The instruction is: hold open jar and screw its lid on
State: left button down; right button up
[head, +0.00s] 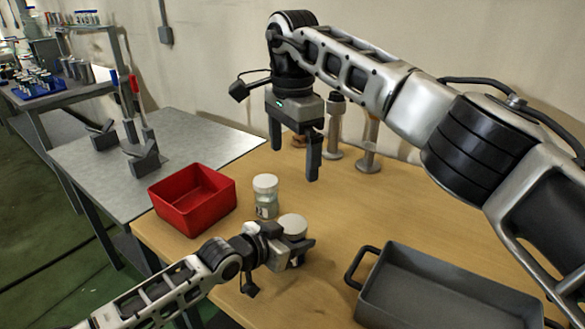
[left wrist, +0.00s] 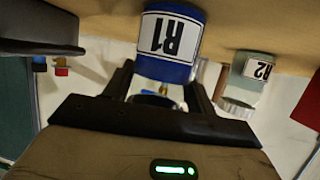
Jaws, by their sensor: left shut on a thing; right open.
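My left gripper (head: 291,249) is shut on a jar low over the front of the wooden table. The jar's round whitish top (head: 292,223) shows above the fingers; I cannot tell whether this is a lid or the open mouth. In the left wrist view, upside down, this jar (left wrist: 170,38) has a white R1 label and a blue band between the fingers (left wrist: 162,94). A second jar (head: 265,200) with a white lid stands just behind it; its R2 label shows in the left wrist view (left wrist: 257,69). My right gripper (head: 295,163) is open and empty above the table, fingers pointing down.
A red open bin (head: 194,205) stands left of the jars. A dark grey handled tray (head: 430,290) lies at the front right. Metal posts (head: 368,160) stand at the back. A grey metal table (head: 180,140) adjoins on the left. The table's middle right is clear.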

dwell(0.3)
pick_arm(q)
jog(key=shift+c, duration=2)
grip_release()
jog(key=v, duration=1.6)
jog(key=shift+f, duration=0.1)
